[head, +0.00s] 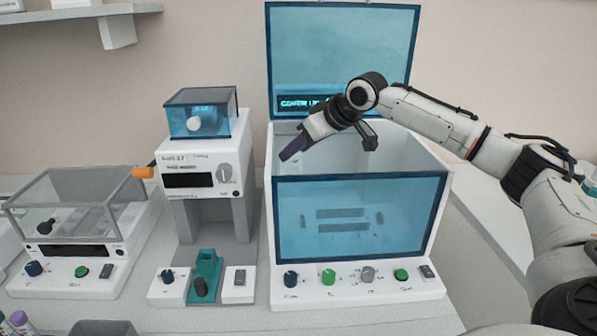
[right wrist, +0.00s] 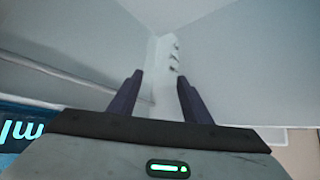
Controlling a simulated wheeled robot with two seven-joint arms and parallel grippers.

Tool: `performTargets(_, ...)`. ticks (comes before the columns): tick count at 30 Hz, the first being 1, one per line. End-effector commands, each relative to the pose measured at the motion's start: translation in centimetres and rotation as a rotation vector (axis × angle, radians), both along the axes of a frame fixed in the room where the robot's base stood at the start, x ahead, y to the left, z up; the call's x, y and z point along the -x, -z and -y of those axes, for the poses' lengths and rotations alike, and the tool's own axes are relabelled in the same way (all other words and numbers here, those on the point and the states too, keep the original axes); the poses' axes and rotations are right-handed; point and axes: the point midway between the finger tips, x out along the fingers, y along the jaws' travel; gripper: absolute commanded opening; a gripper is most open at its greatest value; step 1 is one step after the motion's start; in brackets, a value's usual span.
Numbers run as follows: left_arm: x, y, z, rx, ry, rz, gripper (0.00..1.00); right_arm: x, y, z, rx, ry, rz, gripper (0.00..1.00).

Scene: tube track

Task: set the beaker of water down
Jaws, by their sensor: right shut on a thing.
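My right gripper (head: 291,150) is over the left side of the open white cabinet (head: 357,280), above the blue front pane. Its dark fingers point down to the left in the head view. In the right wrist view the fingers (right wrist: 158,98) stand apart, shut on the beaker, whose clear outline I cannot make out. A pale strip with dark marks (right wrist: 168,53) shows between and beyond the fingers; I cannot tell if it belongs to the beaker. The water is not discernible. My left gripper is not in view.
The cabinet's blue lid (head: 345,45) stands raised behind my gripper. A white device with a blue box on top (head: 202,180) and a clear-lidded device (head: 75,210) stand to the left. Colored knobs line the cabinet's front.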

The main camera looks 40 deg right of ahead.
Motion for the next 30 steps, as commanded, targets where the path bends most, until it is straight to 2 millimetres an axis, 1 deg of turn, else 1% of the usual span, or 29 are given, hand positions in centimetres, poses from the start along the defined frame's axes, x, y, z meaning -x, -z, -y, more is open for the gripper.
performTargets(1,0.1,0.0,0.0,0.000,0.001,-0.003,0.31,0.0,1.0,0.0,0.001,0.001,-0.002,0.12)
performTargets(3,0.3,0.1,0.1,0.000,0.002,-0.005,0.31,0.0,2.1,0.0,0.000,0.000,-0.001,0.12)
performTargets(8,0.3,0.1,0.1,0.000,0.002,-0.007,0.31,0.0,3.4,0.0,0.000,0.000,0.001,0.12)
performTargets(15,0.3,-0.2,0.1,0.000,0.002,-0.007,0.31,0.0,6.4,0.0,-0.001,0.001,0.000,0.12)
performTargets(18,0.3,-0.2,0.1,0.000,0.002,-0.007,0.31,0.0,6.9,0.0,0.000,0.000,0.001,0.12)
performTargets(27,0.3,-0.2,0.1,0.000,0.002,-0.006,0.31,0.0,7.2,0.0,-0.001,-0.001,0.000,0.12)
performTargets(28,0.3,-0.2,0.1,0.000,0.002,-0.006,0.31,0.0,7.1,0.0,0.000,0.000,0.001,0.49)
performTargets(29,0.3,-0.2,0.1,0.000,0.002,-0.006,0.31,0.0,7.1,0.0,0.000,0.000,0.001,0.52)
performTargets(30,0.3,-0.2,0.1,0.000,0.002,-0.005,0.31,0.0,7.1,0.0,-0.001,-0.001,0.001,0.52)
